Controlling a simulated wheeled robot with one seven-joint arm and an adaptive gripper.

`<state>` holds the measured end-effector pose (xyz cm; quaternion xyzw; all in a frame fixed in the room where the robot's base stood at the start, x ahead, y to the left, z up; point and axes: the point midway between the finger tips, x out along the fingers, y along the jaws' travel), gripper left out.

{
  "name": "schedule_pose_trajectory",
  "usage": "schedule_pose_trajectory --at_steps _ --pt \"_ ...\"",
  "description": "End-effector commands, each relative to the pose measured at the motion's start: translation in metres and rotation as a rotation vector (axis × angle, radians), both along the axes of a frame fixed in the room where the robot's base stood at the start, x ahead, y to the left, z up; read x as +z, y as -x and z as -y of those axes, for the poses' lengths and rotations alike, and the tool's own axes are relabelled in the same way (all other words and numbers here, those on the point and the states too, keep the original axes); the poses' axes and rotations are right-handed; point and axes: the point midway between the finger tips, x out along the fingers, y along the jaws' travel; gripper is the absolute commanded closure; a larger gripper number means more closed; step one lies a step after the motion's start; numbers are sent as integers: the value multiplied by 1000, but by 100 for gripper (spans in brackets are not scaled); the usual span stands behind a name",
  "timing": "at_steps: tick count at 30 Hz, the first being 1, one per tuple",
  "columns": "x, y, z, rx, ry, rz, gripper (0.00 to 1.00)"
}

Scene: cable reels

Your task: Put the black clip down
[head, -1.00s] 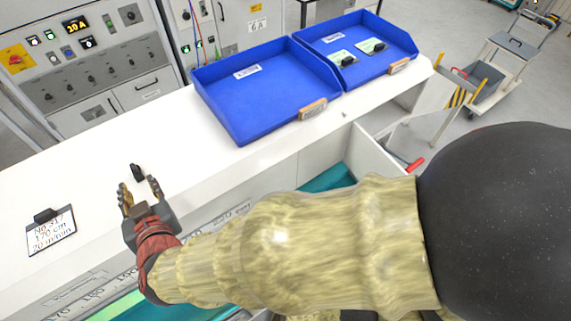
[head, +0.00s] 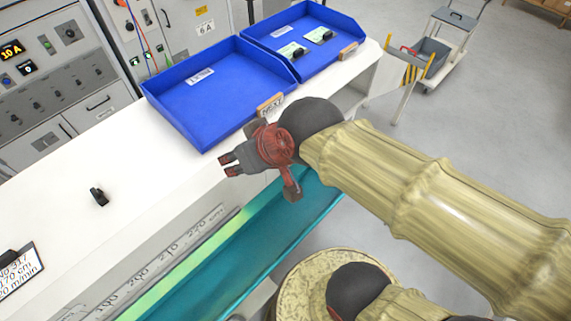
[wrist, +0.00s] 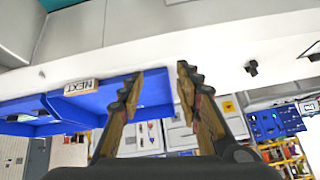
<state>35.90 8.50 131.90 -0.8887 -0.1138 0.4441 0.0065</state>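The black clip (head: 98,197) rests on the white bench top (head: 60,222), left of the blue trays and clear of my gripper. It also shows in the wrist view (wrist: 251,68), to the right of the fingers. My gripper (head: 225,165) is over the bench's front edge, in front of the left blue tray and to the right of the clip. In the wrist view the two fingers (wrist: 160,73) are apart with nothing between them.
A left blue tray (head: 203,125) looks empty. A right blue tray (head: 352,38) holds cards with black clips. A card with a clip (head: 17,272) lies at the bench's left front. A teal channel with a ruler runs below the bench edge.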

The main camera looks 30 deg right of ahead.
Motion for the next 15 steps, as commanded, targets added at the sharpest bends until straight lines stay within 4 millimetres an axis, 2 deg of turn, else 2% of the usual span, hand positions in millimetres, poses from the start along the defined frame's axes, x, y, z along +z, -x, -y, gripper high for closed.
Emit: schedule_pose_trajectory --at_steps 1,3,6,10,15 --pt "-1 12 23 -45 28 -27 66" --pt "-4 30 47 -97 65 -71 66" --pt "-7 49 71 -152 103 -117 66" --pt "-9 63 85 -188 127 -149 66" --pt "-10 64 87 -192 130 -153 66"
